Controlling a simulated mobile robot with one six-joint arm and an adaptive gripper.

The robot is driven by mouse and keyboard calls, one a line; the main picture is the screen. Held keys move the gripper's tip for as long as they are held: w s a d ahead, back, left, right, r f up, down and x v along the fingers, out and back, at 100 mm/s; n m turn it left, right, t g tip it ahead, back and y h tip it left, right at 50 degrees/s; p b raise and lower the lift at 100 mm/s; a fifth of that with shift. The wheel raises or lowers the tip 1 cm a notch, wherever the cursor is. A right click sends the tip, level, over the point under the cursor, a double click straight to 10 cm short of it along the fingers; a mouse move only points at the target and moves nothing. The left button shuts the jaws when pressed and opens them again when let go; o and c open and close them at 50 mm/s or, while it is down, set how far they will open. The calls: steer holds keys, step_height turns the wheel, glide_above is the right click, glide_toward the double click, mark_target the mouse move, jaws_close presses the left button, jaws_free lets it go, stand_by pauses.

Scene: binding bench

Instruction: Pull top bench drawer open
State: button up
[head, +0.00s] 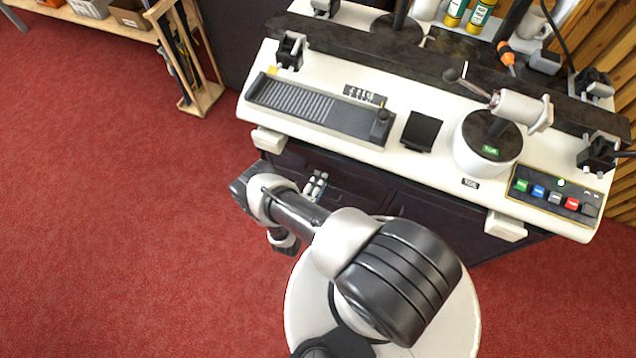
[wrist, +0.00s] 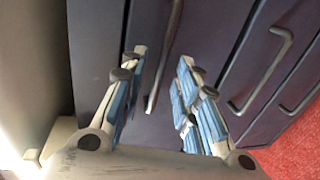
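The bench's drawer fronts are dark purple panels with grey bar handles. The drawer front nearest the bench top (wrist: 205,40) fills the middle of the wrist view. Its bar handle (wrist: 167,57) runs between my two fingers in the picture, closer to neither by much. My gripper (wrist: 161,62) is open, with blue-padded fingers on both sides of the handle; no contact with it shows. In the head view my gripper (head: 318,184) is just in front of the dark cabinet (head: 375,188) below the bench top. My arm hides part of the cabinet and the handles there.
Lower drawer handles (wrist: 268,70) show at the right of the wrist view. The white bench top (head: 425,92) overhangs the cabinet, with white blocks (head: 269,139) under its front edge. Red carpet (head: 120,200) is clear to the left.

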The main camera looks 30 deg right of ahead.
steer(key=shift+c, duration=0.4)
jaws_close()
stand_by(0.4)
